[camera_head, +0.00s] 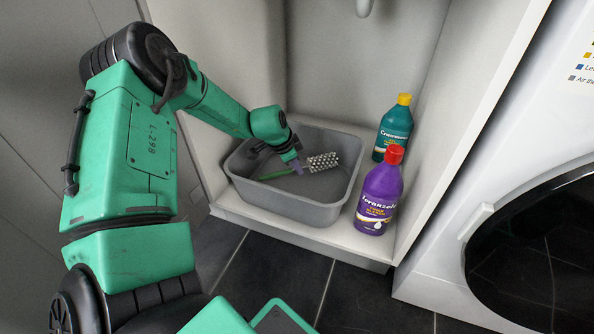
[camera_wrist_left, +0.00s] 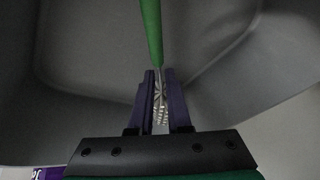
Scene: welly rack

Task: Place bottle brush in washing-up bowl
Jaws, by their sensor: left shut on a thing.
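The bottle brush has a green handle (camera_head: 273,175) and a pale bristly head (camera_head: 324,162). The washing-up bowl (camera_head: 285,210) is a grey tub on the cupboard floor. My left gripper (camera_head: 298,168) is inside the bowl's outline and shut on the brush between handle and head. In the left wrist view the purple fingers (camera_wrist_left: 160,100) close around the brush's thin neck, with the green handle (camera_wrist_left: 151,30) pointing away and the bristles partly hidden between the fingers. I cannot tell whether the brush touches the bowl's floor. My right gripper is not in view.
A purple bottle with a red cap (camera_head: 379,195) stands close to the bowl's right side. A teal bottle with a yellow cap (camera_head: 394,130) stands behind it. Cupboard walls enclose both sides, and a pipe (camera_head: 364,8) hangs above. A washing machine (camera_head: 500,220) is at the right.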

